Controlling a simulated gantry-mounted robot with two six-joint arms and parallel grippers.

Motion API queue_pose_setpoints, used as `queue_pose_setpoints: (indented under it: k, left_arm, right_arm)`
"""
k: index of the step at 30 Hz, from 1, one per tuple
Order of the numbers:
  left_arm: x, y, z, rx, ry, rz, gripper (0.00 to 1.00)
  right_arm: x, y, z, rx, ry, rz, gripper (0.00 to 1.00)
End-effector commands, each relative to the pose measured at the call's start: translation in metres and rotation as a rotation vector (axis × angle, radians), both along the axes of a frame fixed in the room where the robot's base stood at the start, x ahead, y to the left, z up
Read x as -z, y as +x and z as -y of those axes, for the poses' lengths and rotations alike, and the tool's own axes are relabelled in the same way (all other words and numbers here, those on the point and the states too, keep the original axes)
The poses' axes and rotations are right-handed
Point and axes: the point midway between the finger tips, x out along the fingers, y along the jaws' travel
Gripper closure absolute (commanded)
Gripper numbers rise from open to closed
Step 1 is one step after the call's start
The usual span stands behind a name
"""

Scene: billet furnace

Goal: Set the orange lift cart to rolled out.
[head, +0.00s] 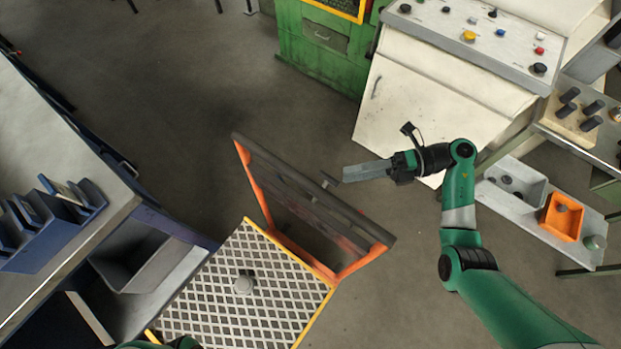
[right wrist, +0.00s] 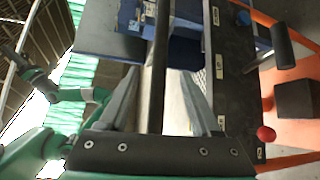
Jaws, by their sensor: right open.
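The orange lift cart (head: 258,190) stands in the middle of the head view, an orange frame with a dark top bar slanting down to the right. In the right wrist view, a dark rod (right wrist: 158,75) runs between my open fingers (right wrist: 157,95), without visible grip. The cart's black labelled panel (right wrist: 243,90) lies to their right. My left arm (right wrist: 75,93) shows in the right wrist view; its gripper is too small to tell.
A grated, yellow-edged platform (head: 205,300) with a grey knob adjoins the cart. A workbench (head: 50,215) stands left, a white control console (head: 425,90) upper right, and a shelf with an orange tray (head: 562,217) right. Floor above the cart is clear.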

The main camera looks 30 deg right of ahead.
Motion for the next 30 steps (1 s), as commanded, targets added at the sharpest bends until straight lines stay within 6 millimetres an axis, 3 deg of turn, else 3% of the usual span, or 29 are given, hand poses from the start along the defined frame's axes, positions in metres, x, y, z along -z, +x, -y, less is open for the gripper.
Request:
queue_pose_setpoints:
  k: [16, 21, 28, 30]
  left_arm:
    - [0.011, 0.000, 0.000, 0.000, 0.000, 0.000, 1.00]
    - [0.012, 0.000, 0.000, 0.000, 0.000, 0.000, 1.00]
    - [0.011, 0.000, 0.000, 0.000, 0.000, 0.000, 1.00]
    - [0.011, 0.000, 0.000, 0.000, 0.000, 0.000, 1.00]
  right_arm:
    - [0.016, 0.037, -0.092, -0.004, 0.000, -0.001, 0.36]
    - [0.016, 0.043, -0.104, -0.001, 0.000, 0.000, 0.36]
    - [0.016, 0.043, -0.104, 0.000, 0.000, 0.000, 0.36]
    - [0.016, 0.043, -0.104, 0.000, 0.000, 0.000, 0.48]
